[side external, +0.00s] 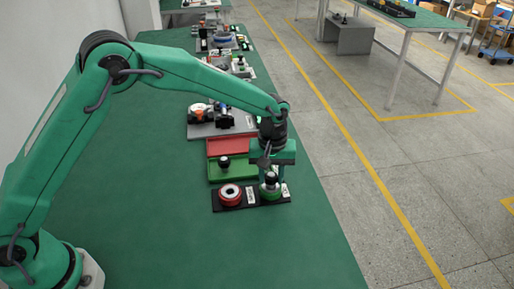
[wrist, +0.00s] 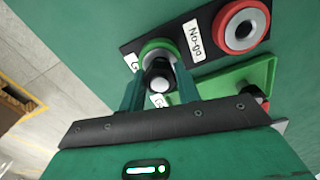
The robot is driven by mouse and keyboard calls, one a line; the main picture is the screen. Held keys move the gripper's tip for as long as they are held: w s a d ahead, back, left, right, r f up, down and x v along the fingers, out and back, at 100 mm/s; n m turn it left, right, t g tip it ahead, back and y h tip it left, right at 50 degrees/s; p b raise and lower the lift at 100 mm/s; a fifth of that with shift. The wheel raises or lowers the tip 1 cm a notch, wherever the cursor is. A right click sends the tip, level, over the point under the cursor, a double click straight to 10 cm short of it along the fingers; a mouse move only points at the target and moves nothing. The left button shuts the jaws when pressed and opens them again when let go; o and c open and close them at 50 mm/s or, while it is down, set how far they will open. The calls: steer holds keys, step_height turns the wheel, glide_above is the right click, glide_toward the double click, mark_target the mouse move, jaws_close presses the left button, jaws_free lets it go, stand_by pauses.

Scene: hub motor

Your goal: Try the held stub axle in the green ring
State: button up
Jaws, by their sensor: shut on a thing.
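The stub axle (side external: 271,178), dark with a pale rounded end, is held upright between the fingers of my gripper (side external: 270,174). In the wrist view the axle (wrist: 160,80) shows its pale end between the two green fingers. The green ring (side external: 270,194) is on the right part of a black gauge plate, directly below the axle; in the wrist view the green ring (wrist: 156,46) shows just beyond it. The axle overlaps the ring in both views, and I cannot tell whether its lower end is inside the bore.
A red ring (side external: 230,194) sits beside it on the black plate (side external: 216,204), by a No-go label (wrist: 193,40). Behind are a green tray (side external: 214,175) holding another dark part (side external: 224,162), a red tray (side external: 230,146) and a grey board with parts. Bare table lies in front.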

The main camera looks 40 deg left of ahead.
steer(key=shift+f, duration=0.6)
stand_by(0.8)
steer(key=shift+r, duration=1.55)
stand_by(1.1)
steer(key=shift+r, duration=1.8)
